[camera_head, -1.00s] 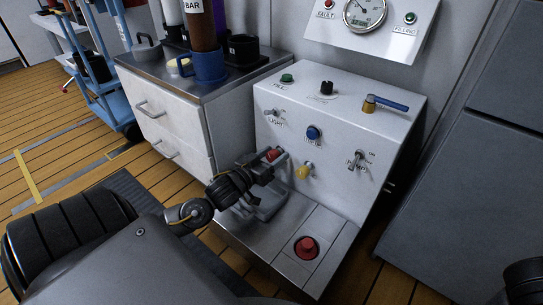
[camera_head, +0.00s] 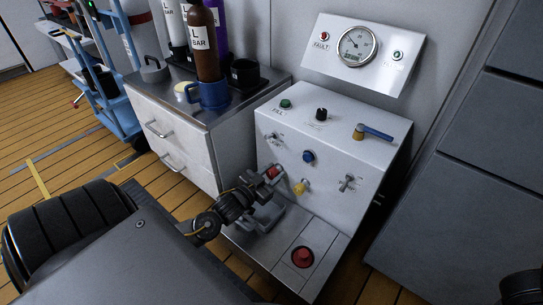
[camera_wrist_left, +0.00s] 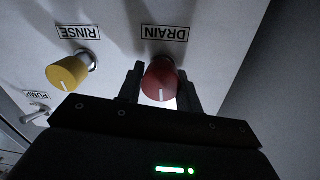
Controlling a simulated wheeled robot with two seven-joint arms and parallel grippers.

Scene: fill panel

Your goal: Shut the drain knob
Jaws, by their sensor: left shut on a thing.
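The white line on the knob points down in the left wrist view, away from the label. In the head view the red knob (camera_head: 272,172) shows at the tips of my left gripper (camera_head: 270,178), low on the left of the panel's front. My right gripper is not in view.
The yellow rinse knob (camera_wrist_left: 68,73) is close beside the drain knob. A blue knob (camera_head: 309,156) and a pump switch (camera_head: 347,183) are also on the front. A red button (camera_head: 302,257) is on the lower ledge. A drawer cabinet (camera_head: 180,140) stands left.

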